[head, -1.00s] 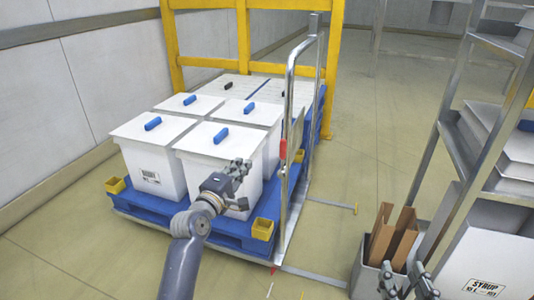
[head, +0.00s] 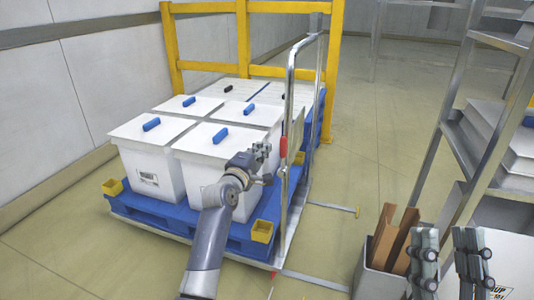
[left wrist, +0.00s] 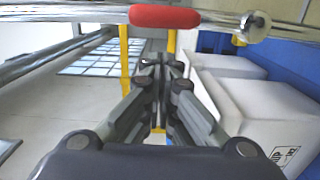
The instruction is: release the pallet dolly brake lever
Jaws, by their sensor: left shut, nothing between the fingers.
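The dolly's metal handle frame (head: 288,195) stands upright at the right side of the blue pallet. A red grip (head: 283,147), apparently the brake lever's, sits on this frame. In the left wrist view the red grip (left wrist: 165,16) lies on a horizontal-looking bar at the top, beyond my fingertips. My left gripper (head: 262,152) is shut and empty, just left of the red grip and apparently apart from it. It also shows shut in the left wrist view (left wrist: 160,66). My right gripper (head: 448,245) is at the bottom right, its two fingers apart with nothing visible between them.
A yellow rail (head: 245,45) stands behind. A metal shelf rack (head: 455,110) and a box with brown pieces (head: 385,250) are at right.

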